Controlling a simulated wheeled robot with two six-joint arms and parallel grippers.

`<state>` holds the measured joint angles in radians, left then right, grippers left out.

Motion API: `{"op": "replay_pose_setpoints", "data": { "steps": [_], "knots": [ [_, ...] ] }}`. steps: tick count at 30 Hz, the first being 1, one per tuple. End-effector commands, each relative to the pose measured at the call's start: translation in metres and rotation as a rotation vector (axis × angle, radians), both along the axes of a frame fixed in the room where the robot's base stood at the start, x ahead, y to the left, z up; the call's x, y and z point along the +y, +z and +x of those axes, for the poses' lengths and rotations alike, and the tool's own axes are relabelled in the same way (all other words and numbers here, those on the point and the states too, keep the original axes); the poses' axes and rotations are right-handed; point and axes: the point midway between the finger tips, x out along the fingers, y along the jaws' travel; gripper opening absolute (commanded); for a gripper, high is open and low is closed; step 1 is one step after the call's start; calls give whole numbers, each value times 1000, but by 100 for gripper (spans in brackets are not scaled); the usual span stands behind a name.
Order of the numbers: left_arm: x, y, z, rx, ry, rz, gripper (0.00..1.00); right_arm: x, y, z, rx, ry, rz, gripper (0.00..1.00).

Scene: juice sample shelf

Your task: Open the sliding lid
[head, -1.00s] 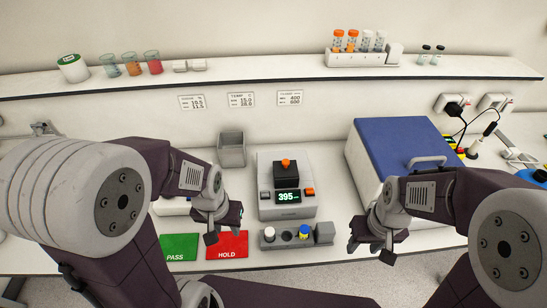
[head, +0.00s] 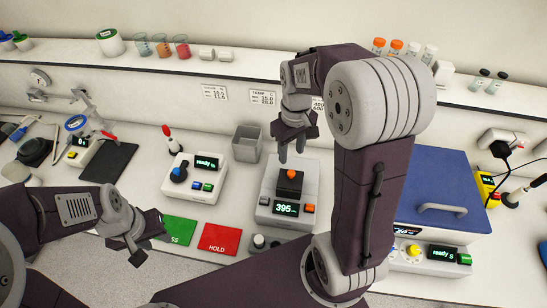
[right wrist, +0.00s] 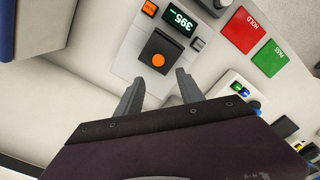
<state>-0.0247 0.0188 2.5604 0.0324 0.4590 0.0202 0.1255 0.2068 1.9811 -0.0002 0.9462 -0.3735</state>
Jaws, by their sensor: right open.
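The sliding lid (head: 289,182) is a dark square plate with an orange knob (head: 291,174) on the light grey meter (head: 310,167), whose display reads 395. The lid looks shut. In the right wrist view the lid (right wrist: 160,74) and its knob (right wrist: 158,60) show just beyond my fingertips. My right gripper (head: 291,158) is open and empty, above and behind the lid, fingers pointing down, apart from the knob. My left gripper (head: 150,240) is low at the left, near the green card; its jaws are unclear.
A grey bin (head: 247,143) stands left of the meter, and a white "ready" device (head: 190,180) further left. Green (head: 177,230) and red HOLD (head: 219,239) cards lie in front. A blue-lidded box (head: 440,185) is at the right, partly behind my right arm.

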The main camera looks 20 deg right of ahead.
Motion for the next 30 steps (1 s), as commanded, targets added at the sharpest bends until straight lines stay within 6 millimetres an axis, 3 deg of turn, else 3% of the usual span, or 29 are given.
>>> {"op": "replay_pose_setpoints", "data": {
  "steps": [8,21,30],
  "knots": [
    [0,5,0,0,0,0,36,-4,-5,-3,12,-13,1,45],
    [0,13,0,0,0,0,36,-3,-82,-3,12,-13,1,45],
    [0,13,0,0,0,0,36,-3,-89,-2,8,-13,1,45]
  ]
}}
